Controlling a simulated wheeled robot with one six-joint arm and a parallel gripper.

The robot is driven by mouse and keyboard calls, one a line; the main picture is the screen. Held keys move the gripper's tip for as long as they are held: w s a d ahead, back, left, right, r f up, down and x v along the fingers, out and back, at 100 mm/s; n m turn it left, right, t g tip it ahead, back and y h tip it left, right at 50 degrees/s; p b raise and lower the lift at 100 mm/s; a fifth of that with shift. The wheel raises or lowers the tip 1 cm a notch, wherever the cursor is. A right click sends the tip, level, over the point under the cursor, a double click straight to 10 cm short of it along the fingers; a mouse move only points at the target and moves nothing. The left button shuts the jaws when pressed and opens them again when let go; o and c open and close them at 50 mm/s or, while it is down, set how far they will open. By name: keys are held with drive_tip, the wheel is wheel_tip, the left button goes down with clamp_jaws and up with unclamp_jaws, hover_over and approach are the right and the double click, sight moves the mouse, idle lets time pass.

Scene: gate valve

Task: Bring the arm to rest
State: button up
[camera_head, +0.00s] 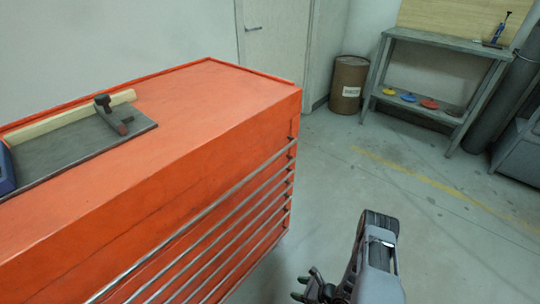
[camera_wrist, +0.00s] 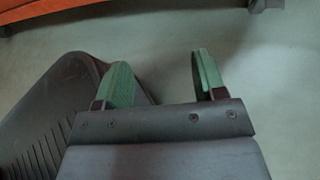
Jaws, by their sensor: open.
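My arm shows at the bottom of the head view, over the open floor to the right of the orange tool cabinet. My gripper (camera_head: 306,288) is low beside the cabinet's drawer side, partly cut off by the lower edge. In the wrist view my gripper (camera_wrist: 165,82) has its two green-padded fingers apart. Nothing is between them, only grey floor behind. A dark ribbed part lies left of the fingers in the wrist view.
The orange cabinet (camera_head: 180,120) fills the left, with a grey mat (camera_head: 60,160) and a dark tool (camera_head: 112,115) on top. A shelf (camera_head: 440,45) with several coloured discs and a brown drum (camera_head: 348,85) stand at the back. The floor (camera_head: 370,165) between is clear.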

drive_tip(key=s+d+r+n+h+p, duration=0.1)
drive_tip(key=r+n+h+p, duration=0.4)
drive_tip(key=r, duration=3.1)
drive_tip(key=s+d+r+n+g+h+p, duration=0.1)
drive_tip(key=d+r+n+h+p, duration=0.3)
drive_tip(key=r+n+p, duration=1.2)
wheel_tip(320, 180, up, 20)
drive_tip(key=s+n+h, duration=0.1)
drive_tip(key=n+h, duration=0.1)
drive_tip(key=n, duration=0.1)
drive_tip(key=shift+r+p, duration=0.2)
drive_tip(key=shift+p, duration=0.1)
drive_tip(key=shift+s, duration=0.15)
